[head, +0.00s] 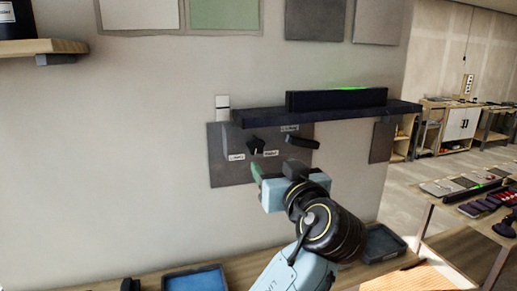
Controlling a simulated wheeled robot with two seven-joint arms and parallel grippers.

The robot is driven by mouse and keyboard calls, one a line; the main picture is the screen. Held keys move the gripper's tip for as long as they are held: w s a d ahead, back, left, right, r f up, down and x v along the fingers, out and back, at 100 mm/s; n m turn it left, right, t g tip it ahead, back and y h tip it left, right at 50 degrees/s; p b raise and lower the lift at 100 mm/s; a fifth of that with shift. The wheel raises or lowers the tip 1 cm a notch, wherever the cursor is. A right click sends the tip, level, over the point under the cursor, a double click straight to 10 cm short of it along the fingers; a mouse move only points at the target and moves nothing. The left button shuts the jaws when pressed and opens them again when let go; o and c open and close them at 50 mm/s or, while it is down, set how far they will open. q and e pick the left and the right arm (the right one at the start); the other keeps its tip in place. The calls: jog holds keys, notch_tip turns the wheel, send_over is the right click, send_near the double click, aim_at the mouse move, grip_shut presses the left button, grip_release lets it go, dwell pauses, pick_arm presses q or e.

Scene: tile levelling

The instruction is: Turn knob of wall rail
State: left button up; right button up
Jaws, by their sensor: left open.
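A grey panel (225,172) on the wall carries a dark knob (257,145) and, to its right, a dark lever-like piece (301,141). Small white labels sit around them, too small to read surely. Above the panel runs a dark rail-like ledge (400,108), bearing a black bar (335,99) with a green light on top. My left gripper (273,171) is open, with its fingertips just below the knob in the picture. I see nothing between the fingers. I cannot tell whether a finger touches the panel. My right gripper is not in view.
A bench along the wall holds a blue tray (195,281) and a dark tray (383,243). A wooden shelf (40,47) juts out at upper left. Sample tiles (224,13) hang above. At right, a table (440,200) holds several small items. The wall left of the panel is bare.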

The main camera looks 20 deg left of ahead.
aim_at(257, 147)
pick_arm(q)
jog(key=p+x, duration=0.3)
jog(key=x, duration=0.9)
jog(key=shift+s+f, duration=0.1)
jog(key=c, duration=0.9)
jog(key=shift+c, duration=0.3)
